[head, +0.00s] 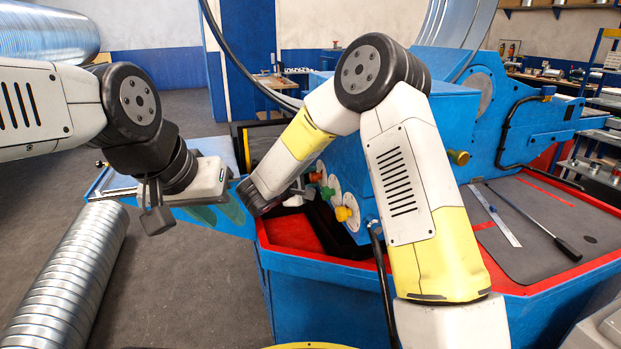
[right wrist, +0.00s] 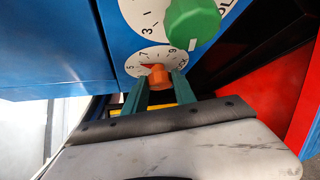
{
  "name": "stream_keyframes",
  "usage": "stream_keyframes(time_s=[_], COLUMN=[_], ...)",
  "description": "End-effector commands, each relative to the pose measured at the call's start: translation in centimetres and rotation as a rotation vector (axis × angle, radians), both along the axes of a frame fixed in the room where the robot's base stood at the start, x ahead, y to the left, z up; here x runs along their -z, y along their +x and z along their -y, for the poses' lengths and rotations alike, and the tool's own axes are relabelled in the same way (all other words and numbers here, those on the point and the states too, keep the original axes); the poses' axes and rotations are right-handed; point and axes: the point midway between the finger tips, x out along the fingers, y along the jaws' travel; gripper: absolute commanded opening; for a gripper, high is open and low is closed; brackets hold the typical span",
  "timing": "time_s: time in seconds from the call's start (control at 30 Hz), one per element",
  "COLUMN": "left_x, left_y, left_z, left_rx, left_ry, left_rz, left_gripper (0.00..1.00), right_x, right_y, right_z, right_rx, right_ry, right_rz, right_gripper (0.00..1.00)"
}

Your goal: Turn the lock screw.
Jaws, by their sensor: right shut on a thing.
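The lock screw appears to be the small orange knob (right wrist: 159,77) on a white numbered dial with a red pointer, on a blue panel in the right wrist view. The dial's lettering is partly cut off. My right gripper (right wrist: 160,86) has its two teal fingers on either side of this knob and is shut on it. In the head view, my right arm's wrist is low beside the machine's front, and its fingertips are largely hidden. My left gripper (head: 222,217) hangs over the blue table edge at left, its teal fingers apart and empty.
A larger green knob (right wrist: 193,22) sits on a dial close to the orange one. In the head view, a green knob (head: 327,193) and a yellow knob (head: 343,213) are on the panel. A ruler (head: 493,216) lies on the grey top at right. A spiral duct (head: 68,278) lies at left.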

Motion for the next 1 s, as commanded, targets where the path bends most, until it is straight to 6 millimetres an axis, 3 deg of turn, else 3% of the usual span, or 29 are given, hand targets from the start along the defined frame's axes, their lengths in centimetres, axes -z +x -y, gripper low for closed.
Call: stream_keyframes(time_s=[1.0], left_x=[0.00], left_y=[0.00], left_z=[0.00], left_rx=[0.000], left_ry=[0.000], left_rz=[0.000], left_gripper=[0.36], right_x=[-0.58], right_y=[0.76], right_z=[-0.42], right_rx=[0.001], right_ry=[-0.273], right_rz=[-0.856], right_gripper=[0.00])
